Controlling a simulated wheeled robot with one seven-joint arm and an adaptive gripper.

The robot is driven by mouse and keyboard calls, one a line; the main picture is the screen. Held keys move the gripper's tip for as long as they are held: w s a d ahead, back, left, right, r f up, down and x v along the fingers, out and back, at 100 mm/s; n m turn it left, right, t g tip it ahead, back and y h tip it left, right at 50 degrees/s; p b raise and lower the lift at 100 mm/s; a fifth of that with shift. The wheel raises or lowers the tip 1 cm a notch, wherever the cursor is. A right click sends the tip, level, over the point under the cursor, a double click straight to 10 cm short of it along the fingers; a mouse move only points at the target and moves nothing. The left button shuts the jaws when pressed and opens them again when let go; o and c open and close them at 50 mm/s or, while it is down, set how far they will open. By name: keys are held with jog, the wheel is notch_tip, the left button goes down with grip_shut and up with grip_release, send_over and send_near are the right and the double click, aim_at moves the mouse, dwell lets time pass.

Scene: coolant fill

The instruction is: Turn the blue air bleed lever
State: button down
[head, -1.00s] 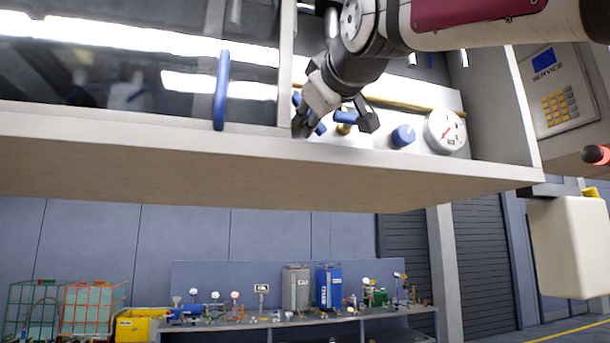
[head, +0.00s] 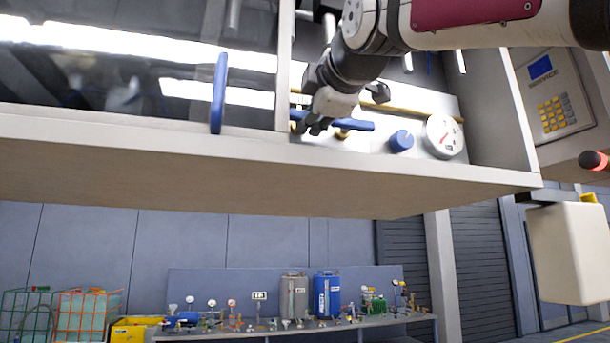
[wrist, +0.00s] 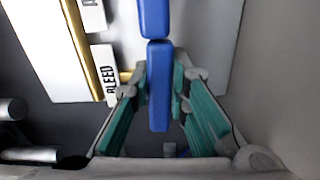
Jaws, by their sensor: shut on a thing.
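The blue air bleed lever (wrist: 159,90) runs upright through the middle of the wrist view, beside a label reading "BLEED" (wrist: 105,75). My gripper (wrist: 160,82) has its teal-padded fingers on both sides of the lever and is shut on it. In the head view my gripper (head: 318,124) reaches into the open cabinet from above. A blue bar (head: 354,126) sticks out to the right of the fingers, with brass below it. The fingers hide part of the lever there.
A blue knob (head: 401,141) and a white gauge (head: 444,136) sit on the panel to the right. A blue handle (head: 218,92) stands on the glass door to the left. The cabinet's bottom ledge (head: 250,160) runs close below my gripper. A keypad box (head: 553,92) is at right.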

jog(key=shift+n, duration=0.5)
jog(key=c, duration=1.8)
grip_release()
jog(key=v, duration=1.2)
jog(key=shift+r, duration=0.1)
